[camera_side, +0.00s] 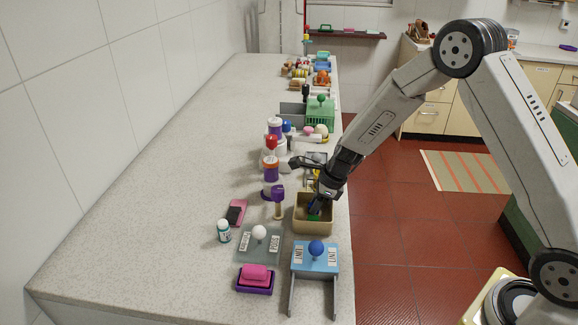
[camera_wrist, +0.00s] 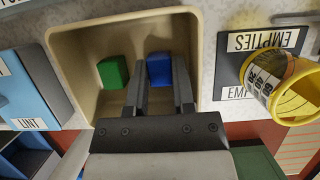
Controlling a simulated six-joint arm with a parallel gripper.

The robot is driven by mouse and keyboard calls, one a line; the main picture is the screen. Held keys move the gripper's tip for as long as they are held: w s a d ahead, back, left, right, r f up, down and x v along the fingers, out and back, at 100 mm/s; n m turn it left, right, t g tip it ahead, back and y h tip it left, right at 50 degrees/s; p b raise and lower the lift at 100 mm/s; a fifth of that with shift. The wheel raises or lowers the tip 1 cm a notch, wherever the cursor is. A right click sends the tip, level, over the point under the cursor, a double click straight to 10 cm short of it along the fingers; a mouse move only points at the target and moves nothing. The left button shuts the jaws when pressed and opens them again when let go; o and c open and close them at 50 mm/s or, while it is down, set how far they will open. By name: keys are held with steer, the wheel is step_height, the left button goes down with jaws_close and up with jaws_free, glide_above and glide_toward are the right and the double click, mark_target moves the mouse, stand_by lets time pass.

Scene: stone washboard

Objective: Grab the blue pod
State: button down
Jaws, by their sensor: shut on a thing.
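The blue pod (camera_wrist: 159,68) is a small block inside the tan bin (camera_wrist: 77,58), at the bin's right in the wrist view. My gripper (camera_wrist: 161,82) reaches down into the bin with its two fingers on either side of the blue pod, shut on it. A green pod (camera_wrist: 113,72) lies in the bin to the left, apart from my fingers. In the side view my gripper (camera_side: 318,203) is inside the tan bin (camera_side: 312,227) near the counter's right edge. The blue pod is mostly hidden there behind my gripper.
A blue stand labelled LINT (camera_side: 316,257) is just in front of the bin. A yellow-rimmed cup (camera_wrist: 295,82) sits by an EMPTIES label (camera_wrist: 263,41). Several bottles and jars (camera_side: 270,167) stand behind and left. The counter's left side (camera_side: 150,190) is clear.

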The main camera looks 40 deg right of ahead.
steer(key=shift+r, duration=0.75)
steer(key=s+r, duration=1.1)
steer(key=s, duration=0.3)
steer(key=shift+r, duration=0.2)
